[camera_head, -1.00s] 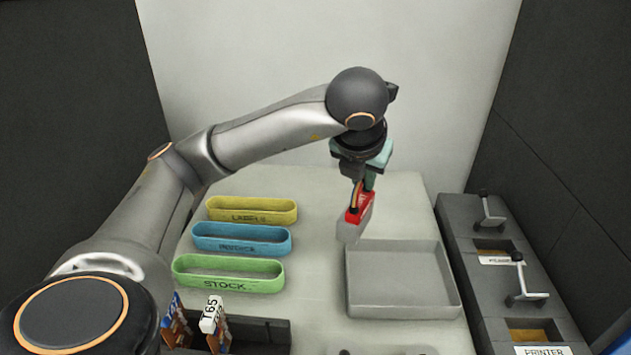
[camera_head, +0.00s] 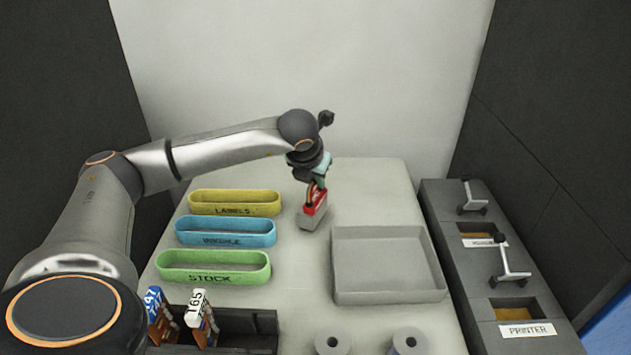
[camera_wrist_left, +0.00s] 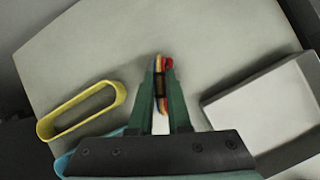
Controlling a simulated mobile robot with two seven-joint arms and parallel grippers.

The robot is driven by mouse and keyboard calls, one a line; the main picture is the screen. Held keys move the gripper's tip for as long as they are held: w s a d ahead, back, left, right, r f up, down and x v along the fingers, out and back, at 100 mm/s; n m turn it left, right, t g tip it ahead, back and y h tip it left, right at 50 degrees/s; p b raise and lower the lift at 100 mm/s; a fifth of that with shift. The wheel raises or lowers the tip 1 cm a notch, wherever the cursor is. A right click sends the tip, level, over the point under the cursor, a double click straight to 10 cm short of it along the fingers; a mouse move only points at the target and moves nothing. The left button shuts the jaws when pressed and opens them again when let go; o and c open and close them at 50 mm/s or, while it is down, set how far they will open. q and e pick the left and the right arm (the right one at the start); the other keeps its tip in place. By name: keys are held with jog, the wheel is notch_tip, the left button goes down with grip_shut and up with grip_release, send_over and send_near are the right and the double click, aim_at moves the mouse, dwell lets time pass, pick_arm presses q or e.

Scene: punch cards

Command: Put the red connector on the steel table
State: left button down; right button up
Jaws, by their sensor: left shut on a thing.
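The red connector (camera_head: 315,202) has a red top, a grey lower body and coloured wires at its upper end. My left gripper (camera_head: 317,186) is shut on it at the wires, and the connector hangs below the fingers. In the left wrist view, the green fingers (camera_wrist_left: 162,95) close around the coloured wires, with a bit of red connector (camera_wrist_left: 169,63) beyond. The steel table (camera_head: 300,258) is pale grey and lies below. I cannot tell whether the connector touches it. My right gripper is not in view.
Yellow (camera_head: 235,203), blue (camera_head: 226,232) and green (camera_head: 213,266) open bins stand left of the connector. A grey tray (camera_head: 392,298) is to the right. A dark rack with numbered cards (camera_head: 262,325) and two grey rolls (camera_head: 333,343) are in front. Dark slotted units (camera_head: 436,205) line the right side.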

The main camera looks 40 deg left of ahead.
pick_arm(q)
jog(key=shift+f, duration=0.2)
jog(key=shift+f, duration=0.2)
jog(key=c, duration=0.9)
grip_release()
jog(key=shift+o, duration=0.2)
jog(key=shift+r, duration=0.15)
jog(key=shift+r, duration=0.25)
jog(key=v, duration=1.1)
jog(key=shift+s+r, duration=0.2)
jog(key=shift+r, duration=0.05)
jog(key=shift+d, duration=0.1)
